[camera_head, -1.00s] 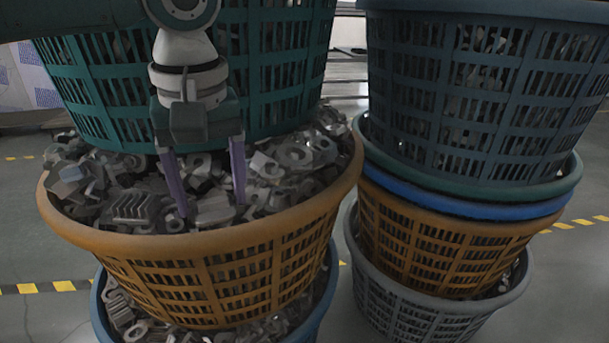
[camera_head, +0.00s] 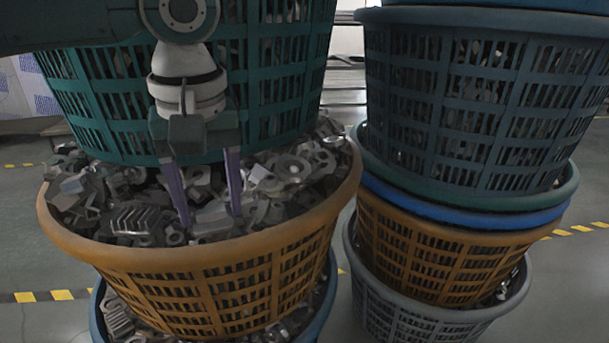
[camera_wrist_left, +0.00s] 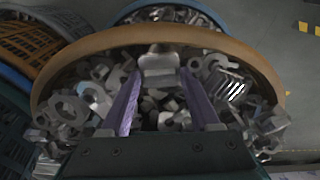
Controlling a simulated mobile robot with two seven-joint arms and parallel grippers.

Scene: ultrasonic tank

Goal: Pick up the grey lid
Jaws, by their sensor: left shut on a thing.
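My left gripper (camera_head: 211,216) points down into the orange basket (camera_head: 215,253) at the left, among a heap of grey metal-looking parts. Its two purple fingers are shut on a pale grey piece, which I take for the grey lid (camera_head: 212,218), near the basket's front rim. In the left wrist view the lid (camera_wrist_left: 159,72) sits between the fingertips, close to the basket's rim. The lid still lies among the other parts, and its lower side is hidden. My right gripper is not in view.
A teal basket (camera_head: 120,100) stands on the orange one, just behind the gripper. A blue basket (camera_head: 322,310) is underneath. At the right is another stack, with a dark blue-grey basket (camera_head: 480,15) high up. Open floor with yellow-black tape surrounds them.

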